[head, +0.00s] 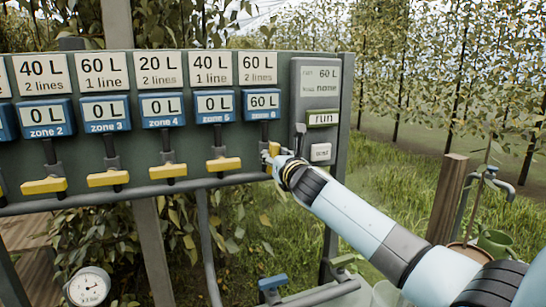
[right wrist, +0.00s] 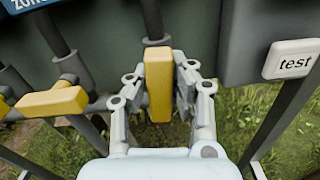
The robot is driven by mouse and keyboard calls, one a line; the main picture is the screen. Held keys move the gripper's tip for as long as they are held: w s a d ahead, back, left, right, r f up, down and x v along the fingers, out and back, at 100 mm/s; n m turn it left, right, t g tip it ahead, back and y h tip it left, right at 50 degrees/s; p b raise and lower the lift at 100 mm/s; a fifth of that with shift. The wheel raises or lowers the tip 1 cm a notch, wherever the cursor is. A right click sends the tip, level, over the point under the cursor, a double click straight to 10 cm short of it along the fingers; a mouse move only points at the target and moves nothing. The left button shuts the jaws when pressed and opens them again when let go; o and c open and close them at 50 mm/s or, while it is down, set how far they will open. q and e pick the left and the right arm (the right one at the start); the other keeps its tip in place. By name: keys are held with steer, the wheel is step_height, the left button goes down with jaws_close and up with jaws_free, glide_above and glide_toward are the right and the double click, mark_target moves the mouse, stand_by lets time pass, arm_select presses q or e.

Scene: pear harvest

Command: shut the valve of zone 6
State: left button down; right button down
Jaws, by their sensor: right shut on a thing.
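The yellow handle of the zone 6 valve (right wrist: 158,72) stands upright, in line with its pipe, in the right wrist view. In the head view only a bit of its yellow shows (head: 274,148). My right gripper (head: 272,157) is shut on this handle, with a finger on each side of it in the right wrist view (right wrist: 159,92). The blue zone 6 display (head: 262,103) above reads 60 L. My left gripper is in neither view.
The zone 5 handle (head: 223,164) lies crosswise just left, like the other handles. The run (head: 323,119) and test (head: 320,152) buttons are close on the right. A pressure gauge (head: 89,288) and pipes with taps are below. Grass lies behind.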

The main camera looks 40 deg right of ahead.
steer(key=m, duration=0.4)
steer(key=shift+d+f, duration=0.1)
steer(key=shift+d, duration=0.05)
steer(key=m, duration=0.4)
steer(key=shift+d+f+b, duration=0.1)
steer(key=shift+b, duration=0.3)
steer(key=m, duration=0.2)
steer(key=m+b, duration=0.1)
steer(key=m, duration=0.1)
steer(key=shift+f+m, duration=0.2)
steer(key=shift+m, duration=0.1)
steer(key=shift+d+f+m+b, duration=0.1)
steer(key=shift+m+b, duration=0.75)
steer(key=shift+m, duration=1.15)
steer(key=c, duration=1.1)
jaws_free()
steer(key=shift+s, duration=0.1)
steer(key=v, duration=1.2)
